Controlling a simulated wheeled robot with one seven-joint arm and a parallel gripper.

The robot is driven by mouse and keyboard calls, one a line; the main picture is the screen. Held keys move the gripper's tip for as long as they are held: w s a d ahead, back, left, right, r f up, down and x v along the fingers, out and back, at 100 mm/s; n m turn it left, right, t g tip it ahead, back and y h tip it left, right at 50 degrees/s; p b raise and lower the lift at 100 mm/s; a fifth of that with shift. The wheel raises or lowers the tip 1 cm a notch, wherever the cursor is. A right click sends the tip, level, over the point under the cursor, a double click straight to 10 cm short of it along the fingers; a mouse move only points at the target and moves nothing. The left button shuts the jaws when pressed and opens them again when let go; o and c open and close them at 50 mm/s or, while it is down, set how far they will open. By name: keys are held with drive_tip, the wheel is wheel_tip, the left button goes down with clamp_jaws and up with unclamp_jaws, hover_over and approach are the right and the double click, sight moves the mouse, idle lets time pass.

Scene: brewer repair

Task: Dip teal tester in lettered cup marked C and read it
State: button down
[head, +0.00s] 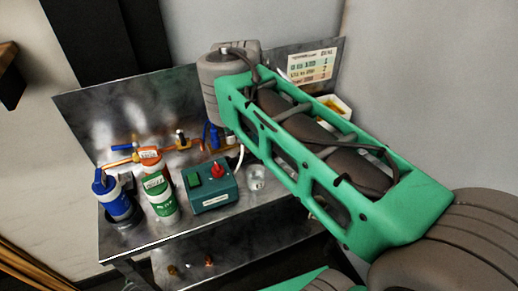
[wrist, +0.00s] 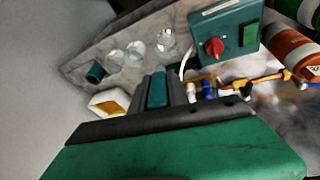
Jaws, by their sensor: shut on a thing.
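My gripper (wrist: 159,80) is in the middle of the wrist view, its dark fingers shut on the teal tester (wrist: 157,92). Beyond it stand several clear cups in a row: a left cup (wrist: 115,61), a middle cup (wrist: 136,50) and a right cup (wrist: 167,41). I cannot read any letter on them, so I cannot tell which is C. The tester appears apart from the cups. One clear cup (head: 256,178) shows in the head view beside the teal box; my arm hides the gripper, the tester and other cups there.
A teal box (head: 211,190) with a red knob stands on the metal bench, also in the wrist view (wrist: 226,32). Green-white (head: 160,190) and blue (head: 114,199) canisters stand left. A small teal block (wrist: 95,73) and a white tray with yellow contents (wrist: 101,109) lie near the cups.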

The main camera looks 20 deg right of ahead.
drive_tip(key=shift+f+t+y+b, duration=0.45)
drive_tip(key=shift+y+b, duration=0.25)
drive_tip(key=shift+b, duration=2.85)
drive_tip(key=shift+r+b, duration=0.2)
drive_tip(key=shift+b, duration=0.2)
drive_tip(key=shift+r, duration=0.3)
drive_tip(key=shift+r, duration=0.1)
